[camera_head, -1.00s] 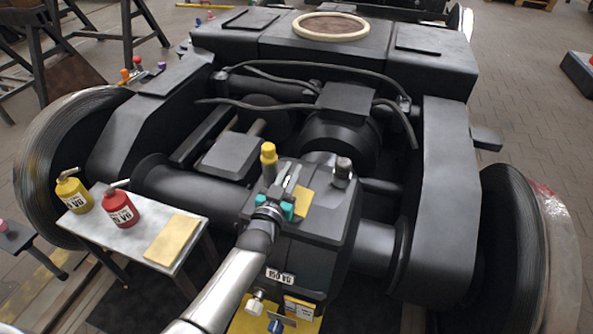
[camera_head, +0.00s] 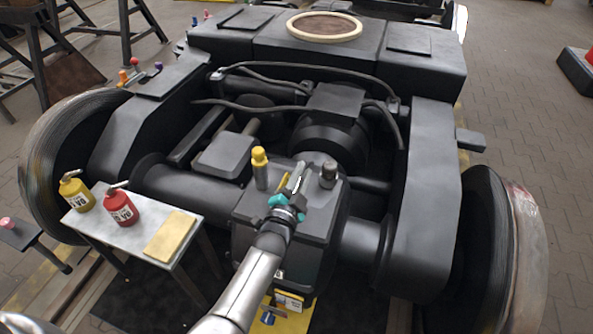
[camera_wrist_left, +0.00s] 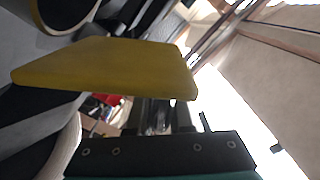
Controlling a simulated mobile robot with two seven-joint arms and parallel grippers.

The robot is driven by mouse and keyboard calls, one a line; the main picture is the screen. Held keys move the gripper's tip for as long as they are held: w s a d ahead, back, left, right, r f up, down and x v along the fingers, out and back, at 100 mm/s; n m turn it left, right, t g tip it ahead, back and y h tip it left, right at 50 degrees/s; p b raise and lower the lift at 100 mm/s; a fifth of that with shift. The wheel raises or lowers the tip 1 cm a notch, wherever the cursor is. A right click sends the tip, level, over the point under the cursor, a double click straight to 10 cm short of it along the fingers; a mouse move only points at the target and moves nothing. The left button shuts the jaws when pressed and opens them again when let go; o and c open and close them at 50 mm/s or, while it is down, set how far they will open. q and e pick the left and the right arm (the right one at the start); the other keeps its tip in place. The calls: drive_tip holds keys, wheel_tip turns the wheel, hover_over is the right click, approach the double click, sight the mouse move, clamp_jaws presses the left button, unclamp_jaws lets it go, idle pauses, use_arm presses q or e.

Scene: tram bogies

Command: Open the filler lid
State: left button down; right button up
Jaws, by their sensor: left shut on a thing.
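The black gearbox (camera_head: 275,215) stands in the middle of the bogie in the head view. My left gripper (camera_head: 299,177), with teal parts at its base, is over the gearbox top, between a yellow-capped post and a dark cap, and is shut. A yellow plate, which looks like the filler lid (camera_wrist_left: 110,68), fills the upper middle of the left wrist view. The grey fingers (camera_wrist_left: 160,115) are at its lower edge, and their exact contact is hidden. My right gripper is in neither view.
The yellow-capped post (camera_head: 260,168) and the dark cap (camera_head: 328,174) stand close on either side of the gripper. A small table (camera_head: 150,215) at left holds a yellow can (camera_head: 75,190), a red can (camera_head: 120,207) and a yellow pad (camera_head: 170,237). Black hoses (camera_head: 300,71) cross behind.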

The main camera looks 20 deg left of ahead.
use_arm(q)
drive_tip(key=shift+s+d+f, duration=0.1)
drive_tip(key=shift+d+f, duration=0.05)
drive_tip(key=shift+d, duration=0.3)
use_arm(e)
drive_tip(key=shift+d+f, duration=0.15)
use_arm(q)
drive_tip(key=shift+d+f, duration=0.1)
drive_tip(key=c, duration=0.8)
unclamp_jaws()
drive_tip(key=shift+c, duration=0.2)
drive_tip(key=s+p, duration=0.5)
drive_tip(key=s, duration=1)
drive_tip(key=shift+a, duration=0.3)
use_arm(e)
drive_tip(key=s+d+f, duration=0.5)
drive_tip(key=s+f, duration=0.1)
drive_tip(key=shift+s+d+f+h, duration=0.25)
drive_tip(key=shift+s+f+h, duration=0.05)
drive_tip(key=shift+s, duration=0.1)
